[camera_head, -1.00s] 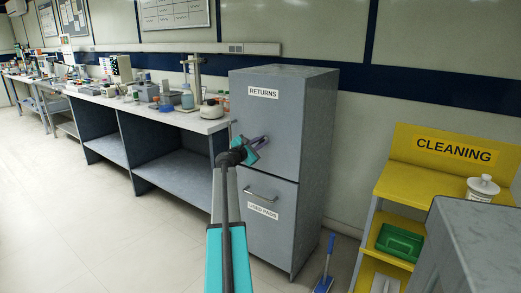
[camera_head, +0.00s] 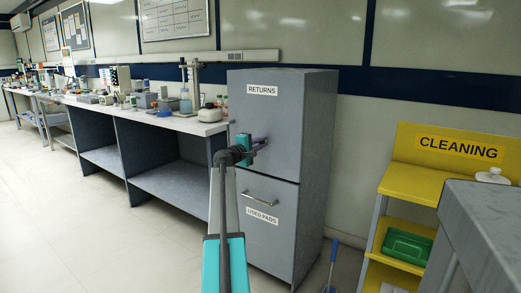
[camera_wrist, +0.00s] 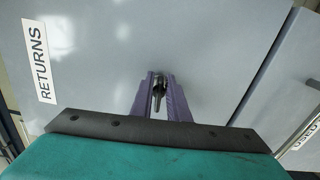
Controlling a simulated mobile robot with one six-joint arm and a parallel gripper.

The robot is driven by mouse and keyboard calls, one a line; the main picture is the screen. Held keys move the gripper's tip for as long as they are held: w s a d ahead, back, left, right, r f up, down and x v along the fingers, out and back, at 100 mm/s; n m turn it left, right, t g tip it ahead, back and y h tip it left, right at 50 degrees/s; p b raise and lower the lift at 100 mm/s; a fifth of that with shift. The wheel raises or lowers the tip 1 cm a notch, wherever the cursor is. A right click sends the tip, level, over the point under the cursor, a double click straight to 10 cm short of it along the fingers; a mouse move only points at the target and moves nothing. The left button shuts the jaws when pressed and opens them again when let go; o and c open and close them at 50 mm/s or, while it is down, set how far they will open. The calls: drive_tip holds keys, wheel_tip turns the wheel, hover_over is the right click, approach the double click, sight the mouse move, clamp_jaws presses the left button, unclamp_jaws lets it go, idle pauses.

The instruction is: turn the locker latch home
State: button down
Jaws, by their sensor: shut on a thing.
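The grey locker (camera_head: 300,130) has an upper door labelled RETURNS (camera_head: 262,90) and a lower door labelled USED PADS. My gripper (camera_head: 262,143) is at the upper door, near its lower part. In the wrist view the purple fingers (camera_wrist: 161,98) are shut on the small dark latch (camera_wrist: 159,88), one finger on each side of it. In the head view my gripper hides the latch. The upper door looks closed, flush with the locker front.
The lower door has a bar handle (camera_head: 258,199) below my gripper. A lab bench (camera_head: 150,115) with equipment stands to the left. A yellow cleaning shelf (camera_head: 400,185) and a grey-topped unit (camera_head: 490,215) are on the right. The floor at left is clear.

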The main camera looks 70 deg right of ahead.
drive_tip(key=shift+w+r+m+b, duration=0.1)
drive_tip(key=shift+w+m+b, duration=0.2)
drive_tip(key=shift+m+b, duration=0.15)
drive_tip(key=c, duration=1.9)
unclamp_jaws()
drive_tip(key=shift+d, duration=0.1)
drive_tip(key=shift+s, duration=0.1)
drive_tip(key=p+v, duration=0.2)
drive_tip(key=v, duration=1.2)
